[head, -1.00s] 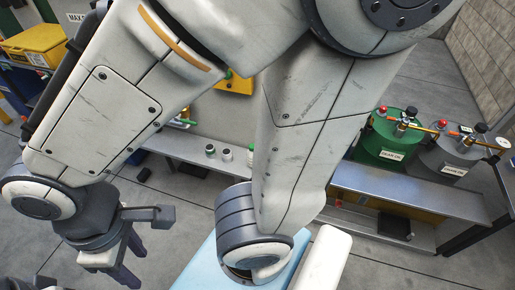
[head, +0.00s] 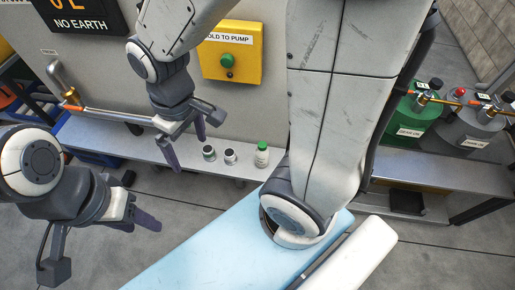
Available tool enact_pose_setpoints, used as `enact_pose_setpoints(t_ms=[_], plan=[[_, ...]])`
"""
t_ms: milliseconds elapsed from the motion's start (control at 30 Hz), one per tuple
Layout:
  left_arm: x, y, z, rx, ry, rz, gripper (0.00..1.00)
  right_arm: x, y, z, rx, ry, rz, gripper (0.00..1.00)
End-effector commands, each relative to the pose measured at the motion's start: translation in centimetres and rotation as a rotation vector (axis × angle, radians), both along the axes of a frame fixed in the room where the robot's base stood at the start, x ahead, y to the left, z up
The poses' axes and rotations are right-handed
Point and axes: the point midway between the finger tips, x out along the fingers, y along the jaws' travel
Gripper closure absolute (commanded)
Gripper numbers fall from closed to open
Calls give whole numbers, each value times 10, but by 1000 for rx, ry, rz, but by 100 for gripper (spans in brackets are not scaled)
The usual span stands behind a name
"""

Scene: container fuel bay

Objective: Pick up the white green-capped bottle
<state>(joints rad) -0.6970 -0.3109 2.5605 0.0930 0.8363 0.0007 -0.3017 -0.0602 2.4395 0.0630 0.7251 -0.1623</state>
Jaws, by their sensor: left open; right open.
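The white bottle with the green cap (head: 262,158) stands upright on the grey metal bench (head: 140,148), just left of my large arm link. It looks unobstructed in the head view. My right gripper (head: 190,156) is open and empty, fingers pointing down, left of the bottle and near the bench. It is apart from the bottle, with two small jars showing between them. My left gripper (head: 144,226) is open and empty at the lower left, in front of the bench and further from the bottle.
Two small dark-lidded jars (head: 209,153) (head: 230,156) stand left of the bottle. A yellow box with a green button (head: 231,58) is on the wall behind. A nozzle and pipe (head: 72,98) sit at the left. Green (head: 411,121) and grey (head: 470,128) drums stand at the right.

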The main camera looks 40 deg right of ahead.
Motion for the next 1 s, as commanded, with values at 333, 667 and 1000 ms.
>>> enact_pose_setpoints(t_ms=[333,667,1000], plan=[[0,0,-123,0,0,-1,50,72,-193,-200,-39,29,-359,1],[0,0,-144,0,0,-1,50,64,-255,-261,-45,38,-443,1],[0,0,-148,0,0,-1,50,65,-254,-298,-45,36,-441,1]])
